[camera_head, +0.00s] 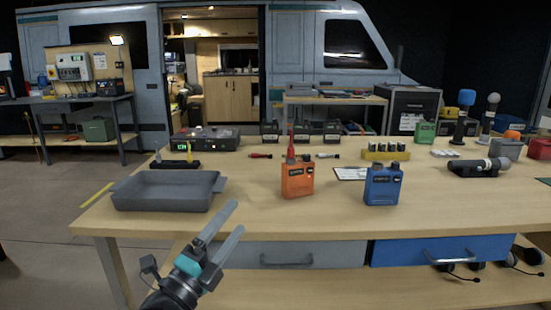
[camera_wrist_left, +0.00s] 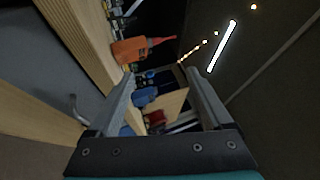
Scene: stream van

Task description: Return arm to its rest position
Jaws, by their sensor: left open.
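My left gripper (camera_head: 226,226) is in front of the wooden table's front edge, below the grey tray (camera_head: 165,192) and left of the orange radio (camera_head: 297,179) in the head view. Its two fingers are apart with nothing between them. In the left wrist view the open fingers of the gripper (camera_wrist_left: 160,90) frame the scene, which appears turned on its side. The orange radio (camera_wrist_left: 130,50) shows beyond them, upper left, and the blue radio (camera_wrist_left: 144,97) lies farther off. My right gripper is in neither view.
The wooden table (camera_head: 260,215) has a grey drawer (camera_head: 300,252) and a blue drawer (camera_head: 440,250) under its front edge. A blue radio (camera_head: 383,184) stands right of the orange one. A yellow battery holder (camera_head: 385,152) and microphones are farther back. Open floor lies left of the table.

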